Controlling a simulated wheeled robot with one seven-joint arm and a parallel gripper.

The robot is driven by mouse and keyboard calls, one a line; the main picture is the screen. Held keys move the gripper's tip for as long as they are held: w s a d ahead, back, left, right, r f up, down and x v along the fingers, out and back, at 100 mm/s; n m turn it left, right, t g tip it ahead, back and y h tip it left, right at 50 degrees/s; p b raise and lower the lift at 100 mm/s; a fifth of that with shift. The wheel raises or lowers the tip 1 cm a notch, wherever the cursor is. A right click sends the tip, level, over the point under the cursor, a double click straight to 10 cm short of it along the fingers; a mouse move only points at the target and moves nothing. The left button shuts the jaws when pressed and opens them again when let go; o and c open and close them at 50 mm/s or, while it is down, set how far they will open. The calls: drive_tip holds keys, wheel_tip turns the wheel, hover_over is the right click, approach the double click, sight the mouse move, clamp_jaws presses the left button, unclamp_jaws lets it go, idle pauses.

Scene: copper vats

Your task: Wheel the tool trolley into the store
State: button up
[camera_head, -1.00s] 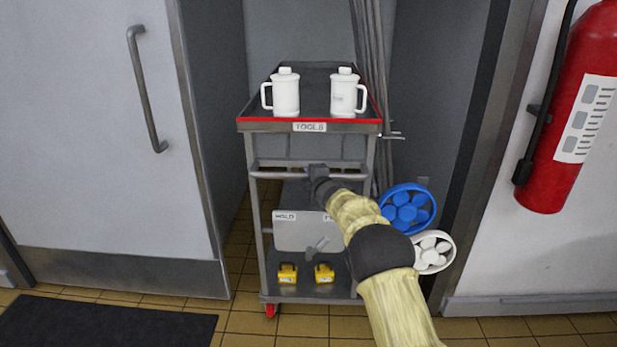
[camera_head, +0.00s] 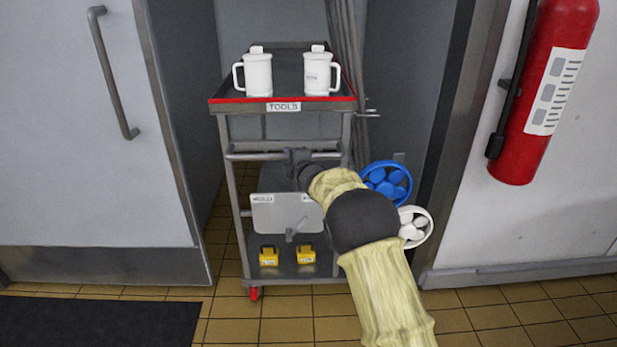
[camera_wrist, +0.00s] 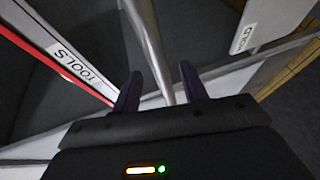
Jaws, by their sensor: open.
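The tool trolley (camera_head: 219,125) stands in the doorway of the store, a narrow recess with grey walls (camera_head: 390,90). It has a red-edged top with a TOOLS label, a lower shelf and a red castor. My gripper (camera_head: 297,156) is at the trolley's horizontal push bar (camera_head: 250,156). In the wrist view the bar (camera_wrist: 150,45) runs between the open fingers (camera_wrist: 160,95). The fingers stand apart on either side of it, and I cannot tell whether either touches. My arm hides part of the trolley's lower right side.
Two white jugs (camera_head: 257,75) stand on the trolley top, with yellow items (camera_head: 269,256) on its lower shelf. Blue (camera_head: 387,182) and white (camera_head: 413,228) round objects sit at the right jamb. A fire extinguisher (camera_head: 545,95) hangs right. A door (camera_head: 90,150) stands left, a dark mat (camera_head: 95,322) before it.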

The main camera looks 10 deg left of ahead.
drive_tip(key=v, duration=1.3)
drive_tip(key=shift+d, duration=0.1)
drive_tip(key=s+d+f+m+g+h, duration=0.1)
drive_tip(key=s+d+f+m+h, duration=0.15)
drive_tip(key=d+m, duration=0.35)
drive_tip(key=s+d+f+m+g+h, duration=0.1)
drive_tip(key=s+d+f+m+h, duration=0.2)
drive_tip(key=d, duration=0.5)
drive_tip(key=s+d+f+m+g+h, duration=0.1)
drive_tip(key=s+d+m+g+h, duration=0.1)
drive_tip(key=s+d+m, duration=0.4)
drive_tip(key=s+d+f+m+g+h, duration=0.1)
drive_tip(key=s+d+f+m+g, duration=0.15)
drive_tip(key=s, duration=0.45)
drive_tip(key=s+d+f+m+g, duration=0.1)
drive_tip(key=s+d+m+g, duration=0.1)
drive_tip(key=s+d+m, duration=0.35)
drive_tip(key=s+d+f+m+g+h, duration=0.1)
drive_tip(key=s+d+f+m+g, duration=0.1)
drive_tip(key=s, duration=0.7)
drive_tip(key=w+p+v, duration=0.3)
drive_tip(key=p+v, duration=1.1)
drive_tip(key=w+r+p+v, duration=0.1)
drive_tip(key=w+p+v, duration=0.2)
drive_tip(key=p+v, duration=1.1)
drive_tip(key=shift+w+r+n+p, duration=0.3)
drive_tip(key=shift+w+r+p, duration=0.15)
drive_tip(key=shift+p, duration=0.3)
